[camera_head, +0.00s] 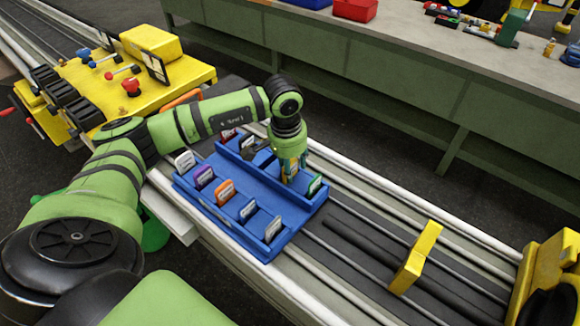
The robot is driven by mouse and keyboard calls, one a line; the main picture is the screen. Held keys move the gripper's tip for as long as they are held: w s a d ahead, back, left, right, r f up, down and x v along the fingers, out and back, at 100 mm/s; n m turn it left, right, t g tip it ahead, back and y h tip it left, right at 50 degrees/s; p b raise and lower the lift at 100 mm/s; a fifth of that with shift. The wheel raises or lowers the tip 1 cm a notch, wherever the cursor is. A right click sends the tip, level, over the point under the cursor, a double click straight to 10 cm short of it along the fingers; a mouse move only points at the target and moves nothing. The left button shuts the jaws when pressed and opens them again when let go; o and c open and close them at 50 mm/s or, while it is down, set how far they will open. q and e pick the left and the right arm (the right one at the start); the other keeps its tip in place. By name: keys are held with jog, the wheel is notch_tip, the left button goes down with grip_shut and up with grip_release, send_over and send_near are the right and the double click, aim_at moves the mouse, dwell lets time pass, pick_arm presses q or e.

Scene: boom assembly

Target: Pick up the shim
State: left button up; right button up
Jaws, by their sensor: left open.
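The shims are small thin plates standing upright in slots of a blue tray (236,178). A row along the near side has a pale shim (184,160), a purple shim (204,177), an orange shim (225,192), a blue shim (247,210) and a grey shim (272,230). Along the far side are a red shim (228,135), a dark shim (247,144) and a green shim (315,185). My left gripper (291,174) points down over the tray's far side, left of the green shim, and is open. It hides part of the far row. My right gripper is out of view.
The tray sits on a railed track. A yellow bracket (415,258) stands on the track to the right, with a larger yellow block (548,275) at the right edge. A yellow machine (150,70) is at upper left. A long bench (400,50) runs behind.

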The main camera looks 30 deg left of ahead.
pick_arm(q)
jog(key=shift+w+f, duration=0.1)
jog(key=shift+f, duration=0.05)
jog(key=shift+c, duration=0.4)
grip_shut()
